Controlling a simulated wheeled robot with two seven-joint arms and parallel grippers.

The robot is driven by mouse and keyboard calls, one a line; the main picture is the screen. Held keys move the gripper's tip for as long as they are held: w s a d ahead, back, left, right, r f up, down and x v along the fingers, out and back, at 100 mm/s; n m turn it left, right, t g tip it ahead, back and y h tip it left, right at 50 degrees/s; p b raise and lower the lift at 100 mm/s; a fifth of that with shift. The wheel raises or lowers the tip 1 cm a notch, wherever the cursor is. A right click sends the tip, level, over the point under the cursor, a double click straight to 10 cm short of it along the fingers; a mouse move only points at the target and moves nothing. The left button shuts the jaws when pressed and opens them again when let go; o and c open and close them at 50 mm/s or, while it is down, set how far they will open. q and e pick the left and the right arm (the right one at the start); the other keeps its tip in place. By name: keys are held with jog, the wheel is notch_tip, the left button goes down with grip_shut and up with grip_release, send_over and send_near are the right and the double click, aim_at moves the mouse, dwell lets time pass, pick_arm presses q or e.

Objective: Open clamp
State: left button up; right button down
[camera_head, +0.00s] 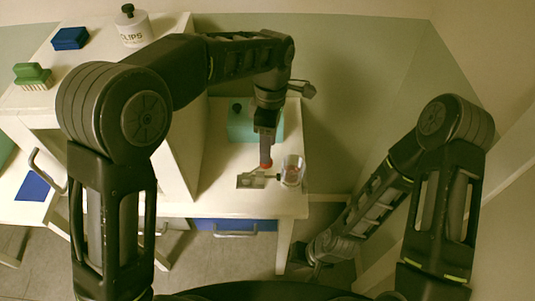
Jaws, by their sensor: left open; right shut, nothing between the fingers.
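My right gripper (316,262) is shut and empty, low beside the table's right front leg.
A teal box (241,122) stands behind my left gripper. The white table (220,203) has a blue drawer (235,227). A higher white shelf at left holds a white container (134,32), a blue block (70,38) and a green brush (33,75). The tabletop's front left is clear.

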aim_at(259, 167)
pick_arm(q)
jog(key=shift+s+f, duration=0.2)
jog(key=shift+f, duration=0.9)
jog(key=shift+s+f, duration=0.15)
jog(key=shift+f, duration=0.95)
jog(key=shift+c, duration=0.4)
grip_shut()
